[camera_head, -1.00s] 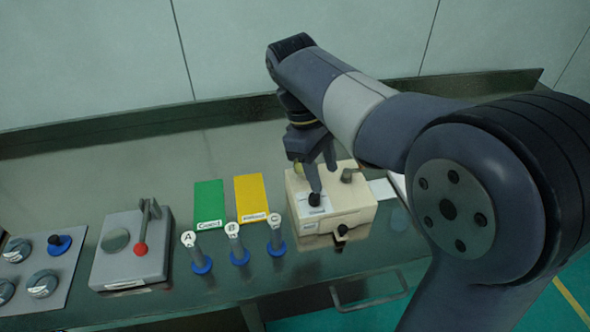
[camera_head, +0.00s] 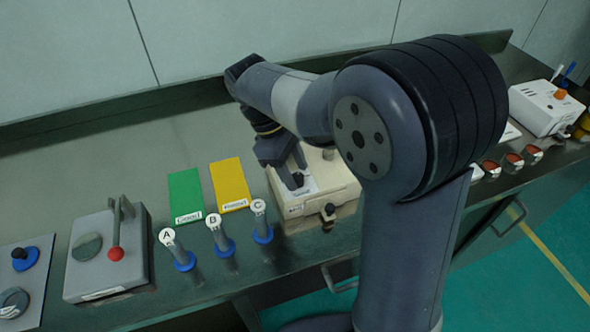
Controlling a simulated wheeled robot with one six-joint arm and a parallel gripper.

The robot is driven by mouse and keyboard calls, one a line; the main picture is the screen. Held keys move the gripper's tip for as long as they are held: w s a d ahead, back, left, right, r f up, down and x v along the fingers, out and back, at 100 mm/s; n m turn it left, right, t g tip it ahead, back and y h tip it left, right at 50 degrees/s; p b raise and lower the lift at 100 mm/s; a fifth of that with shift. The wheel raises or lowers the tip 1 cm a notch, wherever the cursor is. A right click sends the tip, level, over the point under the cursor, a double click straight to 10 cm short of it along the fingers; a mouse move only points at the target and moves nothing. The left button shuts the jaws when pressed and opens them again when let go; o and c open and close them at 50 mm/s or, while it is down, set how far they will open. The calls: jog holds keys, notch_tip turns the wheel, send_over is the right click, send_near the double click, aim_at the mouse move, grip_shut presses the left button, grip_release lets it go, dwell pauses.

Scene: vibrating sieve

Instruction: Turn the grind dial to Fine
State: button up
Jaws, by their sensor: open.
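A beige box machine (camera_head: 325,195) stands on the bench right of centre. On its top is a small white label plate with a black knob (camera_head: 298,179), which may be the grind dial; its lettering is too small to read. A second black knob (camera_head: 329,211) sticks out of the box's front face. My gripper (camera_head: 292,176) is open and points down over the top of the box, with its fingers close to the top knob. I cannot tell whether they touch it. My arm hides the back and right of the box.
Left of the box stand handles A (camera_head: 174,248), B (camera_head: 219,235) and C (camera_head: 261,221). Behind them lie green (camera_head: 186,193) and yellow (camera_head: 230,182) cards. A grey unit with a red-tipped lever (camera_head: 116,253) stands further left. A white device (camera_head: 545,108) and several small cups stand at right.

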jog(key=shift+d+f, duration=0.15)
jog(key=shift+f, duration=0.15)
jog(key=shift+c, duration=0.5)
jog(key=c, duration=0.9)
